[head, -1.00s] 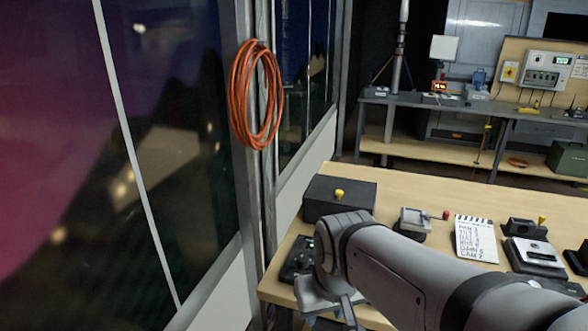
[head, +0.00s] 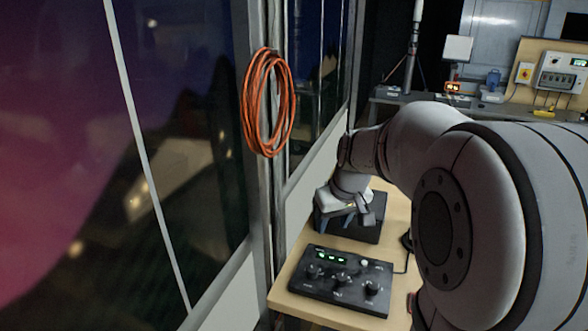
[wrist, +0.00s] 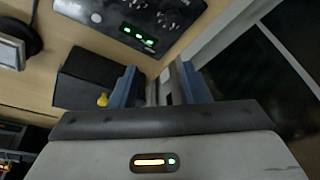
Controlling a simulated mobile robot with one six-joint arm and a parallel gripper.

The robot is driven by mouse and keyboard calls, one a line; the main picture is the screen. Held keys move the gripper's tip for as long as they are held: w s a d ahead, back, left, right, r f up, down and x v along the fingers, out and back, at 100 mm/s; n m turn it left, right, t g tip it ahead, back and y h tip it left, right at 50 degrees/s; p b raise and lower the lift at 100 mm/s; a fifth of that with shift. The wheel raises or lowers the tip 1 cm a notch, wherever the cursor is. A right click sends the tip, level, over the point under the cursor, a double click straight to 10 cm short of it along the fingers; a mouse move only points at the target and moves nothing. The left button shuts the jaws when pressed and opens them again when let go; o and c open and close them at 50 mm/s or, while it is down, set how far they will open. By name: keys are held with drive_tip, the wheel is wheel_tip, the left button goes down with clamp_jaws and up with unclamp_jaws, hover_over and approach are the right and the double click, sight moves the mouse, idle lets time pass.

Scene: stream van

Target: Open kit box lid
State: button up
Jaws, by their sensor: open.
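The kit box is a dark box (head: 368,235) with a yellow knob on its lid, on the wooden table beside the window wall. It also shows in the wrist view (wrist: 82,78), and its lid looks closed. My gripper (head: 337,221) is over the box's left part in the head view.
A black control panel (head: 340,281) with dials and green digits lies on the table in front of the box. An orange cable coil (head: 268,102) hangs on the window post at left. A back bench holds a lamp and electrical units. My arm hides the table's right side.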

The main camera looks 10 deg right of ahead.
drive_tip(key=w+d+n+t+p, duration=0.1)
drive_tip(key=w+d+p, duration=0.2)
drive_tip(key=w+d, duration=1.05)
drive_tip(key=x, duration=0.2)
drive_tip(key=p+x, duration=0.1)
drive_tip(key=x, duration=0.5)
drive_tip(key=shift+w+a+r, duration=0.1)
drive_tip(key=shift+w+a, duration=0.2)
clamp_jaws()
